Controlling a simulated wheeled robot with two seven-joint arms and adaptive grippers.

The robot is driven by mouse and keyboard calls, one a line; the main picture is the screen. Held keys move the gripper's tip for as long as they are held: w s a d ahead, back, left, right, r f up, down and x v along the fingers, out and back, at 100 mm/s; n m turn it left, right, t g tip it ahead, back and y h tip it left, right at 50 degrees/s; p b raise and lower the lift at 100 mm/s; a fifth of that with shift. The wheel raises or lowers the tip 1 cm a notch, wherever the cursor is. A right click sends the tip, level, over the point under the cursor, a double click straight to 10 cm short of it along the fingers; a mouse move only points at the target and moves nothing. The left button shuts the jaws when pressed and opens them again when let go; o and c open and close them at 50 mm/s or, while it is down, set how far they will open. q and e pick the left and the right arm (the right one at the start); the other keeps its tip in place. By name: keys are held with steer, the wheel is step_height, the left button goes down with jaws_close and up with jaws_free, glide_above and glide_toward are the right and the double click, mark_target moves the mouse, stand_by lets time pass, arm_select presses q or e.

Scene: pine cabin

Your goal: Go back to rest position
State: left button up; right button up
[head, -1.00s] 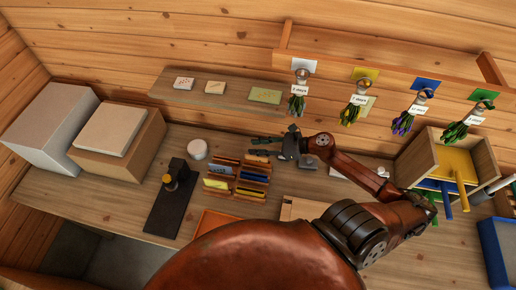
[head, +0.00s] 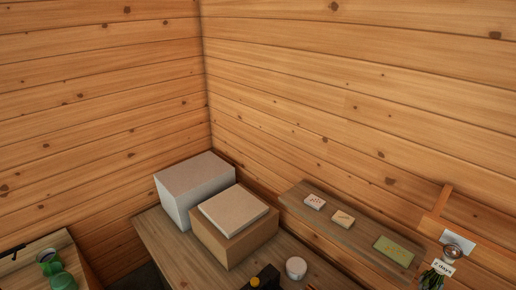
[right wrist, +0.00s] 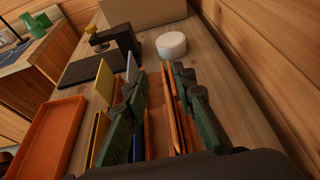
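My right gripper (right wrist: 160,105) shows only in the right wrist view. Its two dark fingers with green inner faces are spread apart, with nothing held between them. Below and beyond them is the wooden rack (right wrist: 158,135) with upright coloured cards, some yellow and some orange. I cannot tell whether the fingers touch it. My left gripper is in neither view. No arm shows in the head view.
On the bench (head: 165,245) are a white box (head: 185,190), a brown box (head: 235,240) with a pale lid, and a white round pot (head: 296,268). A wall shelf (head: 345,222) holds small cards. An orange tray (right wrist: 45,140) lies left of the rack.

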step_height(320, 180, down, 3)
steer(key=shift+f+b, duration=0.1)
steer(key=shift+b, duration=0.7)
steer(key=shift+r+p, duration=0.6)
steer(key=shift+r, duration=0.05)
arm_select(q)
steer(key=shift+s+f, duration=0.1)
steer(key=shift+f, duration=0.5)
arm_select(e)
steer(key=shift+f, duration=0.15)
